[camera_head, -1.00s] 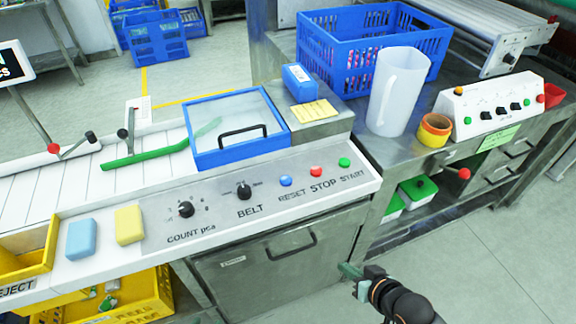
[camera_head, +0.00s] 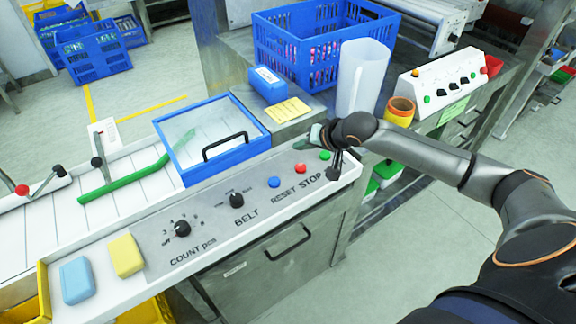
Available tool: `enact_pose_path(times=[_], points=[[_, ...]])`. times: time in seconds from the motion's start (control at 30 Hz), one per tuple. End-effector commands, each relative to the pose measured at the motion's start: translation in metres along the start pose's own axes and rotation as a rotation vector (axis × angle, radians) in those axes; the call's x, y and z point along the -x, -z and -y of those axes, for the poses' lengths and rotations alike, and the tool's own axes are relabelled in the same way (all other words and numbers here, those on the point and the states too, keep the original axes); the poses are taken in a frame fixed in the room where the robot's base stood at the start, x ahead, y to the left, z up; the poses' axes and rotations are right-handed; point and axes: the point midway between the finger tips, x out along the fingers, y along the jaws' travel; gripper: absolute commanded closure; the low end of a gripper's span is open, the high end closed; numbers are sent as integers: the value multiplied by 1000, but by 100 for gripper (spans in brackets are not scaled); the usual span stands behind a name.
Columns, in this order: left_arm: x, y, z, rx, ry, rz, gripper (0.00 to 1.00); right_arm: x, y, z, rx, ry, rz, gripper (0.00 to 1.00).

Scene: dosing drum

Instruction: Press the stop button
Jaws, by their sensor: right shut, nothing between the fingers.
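The red stop button (camera_head: 300,169) is on the sloped control panel (camera_head: 215,230), above the STOP label. The blue reset button (camera_head: 274,182) is to its left and the green start button (camera_head: 325,155) to its right. My right gripper (camera_head: 334,173) is shut and empty, pointing down over the right end of the panel, right of the red button and close to the green one. It covers the START label. I cannot tell whether its tips touch the panel. The red button is in plain sight, apart from the gripper. My left gripper is out of view.
A blue-framed clear lid (camera_head: 240,160) stands behind the panel. A white jug (camera_head: 361,75), a blue crate (camera_head: 312,75) and a yellow roll (camera_head: 400,110) stand behind my right gripper. Two dark knobs, BELT (camera_head: 236,200) and COUNT (camera_head: 182,228), are left of the buttons.

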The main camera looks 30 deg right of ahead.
Motion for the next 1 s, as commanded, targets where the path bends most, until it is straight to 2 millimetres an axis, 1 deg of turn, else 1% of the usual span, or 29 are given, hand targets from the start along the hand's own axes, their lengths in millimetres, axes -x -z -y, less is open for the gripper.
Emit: enact_pose_path(times=[0.03, 0.13, 0.23, 0.43, 0.57, 0.73, 0.93, 0.97, 1.0], points=[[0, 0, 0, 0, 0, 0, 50, 4, 12, -2, -24, -5, -14, 100], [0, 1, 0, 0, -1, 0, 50, 8, 23, -5, -58, -9, -26, 100], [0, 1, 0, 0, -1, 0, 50, 9, 27, -6, -72, -10, -29, 100], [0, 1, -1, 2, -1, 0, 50, 9, 27, -6, -72, -10, -29, 100], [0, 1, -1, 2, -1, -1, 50, 8, 26, -6, -71, -10, -29, 100], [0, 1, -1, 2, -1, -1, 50, 0, 20, -11, -71, -10, -28, 100], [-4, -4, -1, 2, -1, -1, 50, -20, 4, -26, -70, -11, -27, 100], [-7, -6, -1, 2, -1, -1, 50, -24, 1, -29, -70, -11, -27, 100], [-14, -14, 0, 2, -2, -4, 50, -30, -2, -32, -69, -9, -30, 100]])
